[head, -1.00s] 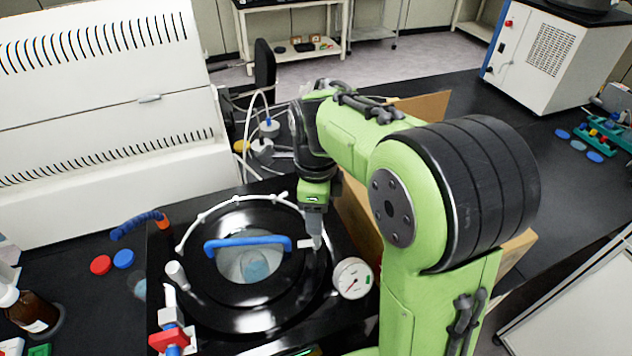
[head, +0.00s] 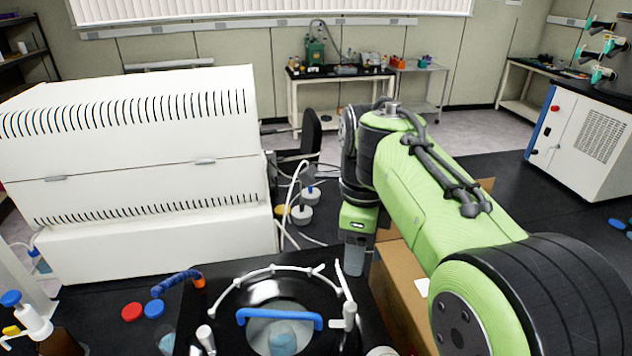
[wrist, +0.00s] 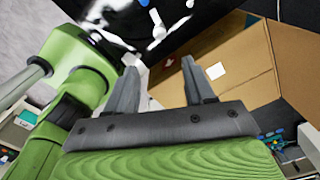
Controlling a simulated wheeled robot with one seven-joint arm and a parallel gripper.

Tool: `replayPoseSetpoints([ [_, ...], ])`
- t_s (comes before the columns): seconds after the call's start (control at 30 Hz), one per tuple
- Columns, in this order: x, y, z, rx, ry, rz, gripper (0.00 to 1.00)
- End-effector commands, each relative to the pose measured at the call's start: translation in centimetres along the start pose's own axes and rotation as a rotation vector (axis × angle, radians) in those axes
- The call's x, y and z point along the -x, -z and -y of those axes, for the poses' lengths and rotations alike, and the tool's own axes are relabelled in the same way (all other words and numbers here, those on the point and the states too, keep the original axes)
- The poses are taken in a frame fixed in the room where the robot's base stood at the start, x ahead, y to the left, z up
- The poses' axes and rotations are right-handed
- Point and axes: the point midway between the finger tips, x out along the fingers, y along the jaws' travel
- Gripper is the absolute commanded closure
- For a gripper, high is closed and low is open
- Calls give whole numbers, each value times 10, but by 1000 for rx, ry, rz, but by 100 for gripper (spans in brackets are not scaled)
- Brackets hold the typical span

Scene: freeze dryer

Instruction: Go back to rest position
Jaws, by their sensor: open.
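My gripper (wrist: 158,88) shows in the wrist view with its two grey fingers apart and nothing between them. In the head view my gripper (head: 354,258) points down, above and to the right of the freeze dryer's round black chamber top (head: 240,300). It appears clear of the chamber's blue handle (head: 280,316). My green arm reaches across the right side of the head view and hides part of the bench behind it.
An open cardboard box (head: 402,290) stands right of the chamber, close to my arm; it also shows in the wrist view (wrist: 245,65). A large white machine (head: 150,170) fills the left.

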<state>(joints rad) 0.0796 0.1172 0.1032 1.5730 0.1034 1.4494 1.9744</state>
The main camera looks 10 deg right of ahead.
Motion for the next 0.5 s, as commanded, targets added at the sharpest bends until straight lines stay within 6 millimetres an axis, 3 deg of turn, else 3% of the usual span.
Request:
replayPoseSetpoints([
  [0.07,0,3,-6,62,17,3,47],
  [0.17,-4,14,-28,316,83,8,47],
  [0.37,-32,46,-89,1086,281,-53,47],
  [0.5,-65,65,-127,1597,412,-164,47],
])
